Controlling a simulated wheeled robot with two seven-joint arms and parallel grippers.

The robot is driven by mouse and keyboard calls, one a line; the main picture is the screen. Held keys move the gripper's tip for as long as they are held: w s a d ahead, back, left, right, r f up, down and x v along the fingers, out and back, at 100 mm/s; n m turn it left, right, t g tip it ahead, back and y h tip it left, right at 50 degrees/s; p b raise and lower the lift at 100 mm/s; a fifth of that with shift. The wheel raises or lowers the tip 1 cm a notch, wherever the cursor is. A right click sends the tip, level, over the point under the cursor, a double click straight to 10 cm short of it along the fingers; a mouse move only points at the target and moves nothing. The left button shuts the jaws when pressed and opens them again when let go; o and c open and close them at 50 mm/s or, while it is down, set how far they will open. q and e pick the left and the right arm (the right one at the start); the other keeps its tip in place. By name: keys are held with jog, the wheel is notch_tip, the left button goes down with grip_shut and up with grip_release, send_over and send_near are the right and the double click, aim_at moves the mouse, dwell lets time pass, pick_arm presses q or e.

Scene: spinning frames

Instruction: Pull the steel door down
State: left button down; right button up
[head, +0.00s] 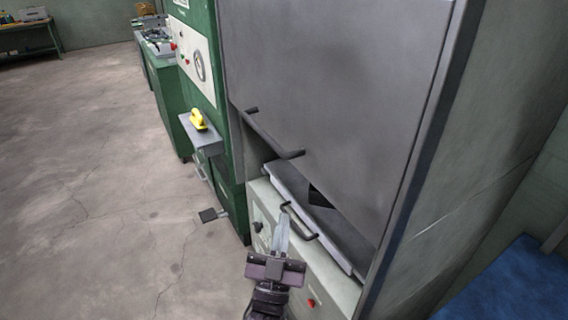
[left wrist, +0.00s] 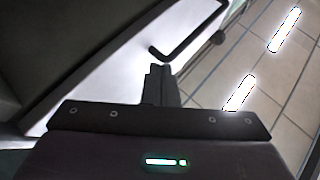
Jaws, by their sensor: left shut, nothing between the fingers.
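The steel door (head: 335,75) is a large grey panel in the head view. It is raised, with a dark gap below its lower edge. A dark bar handle (head: 275,138) is fixed near that edge. My left gripper (head: 283,222) is shut and empty, below the door, and appears beside a second handle (head: 303,226) on the lower front. In the left wrist view, its closed fingers (left wrist: 160,85) point toward a dark bent handle (left wrist: 190,35) just beyond the tips; I cannot tell which handle this is or whether they touch. My right gripper is out of view.
The lower front (head: 268,205) of the cabinet is pale, with knobs and a red button. A green machine (head: 205,75) stands to the left, with a yellow-handled tool (head: 198,121) on its shelf. A blue surface (head: 515,285) is at lower right. Open concrete floor lies left.

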aim_at(282, 151)
pick_arm(q)
notch_tip(282, 151, up, 8)
jog(key=s+n+t+y, duration=0.2)
jog(key=p+x, duration=0.5)
jog(key=x, duration=0.5)
jog(key=f, duration=0.1)
jog(key=w+f, duration=0.1)
jog(key=f, duration=0.2)
jog(key=shift+w+a+p, duration=0.15)
jog(key=shift+a+p, duration=0.15)
jog(key=shift+a, duration=0.1)
jog(key=shift+f, duration=0.1)
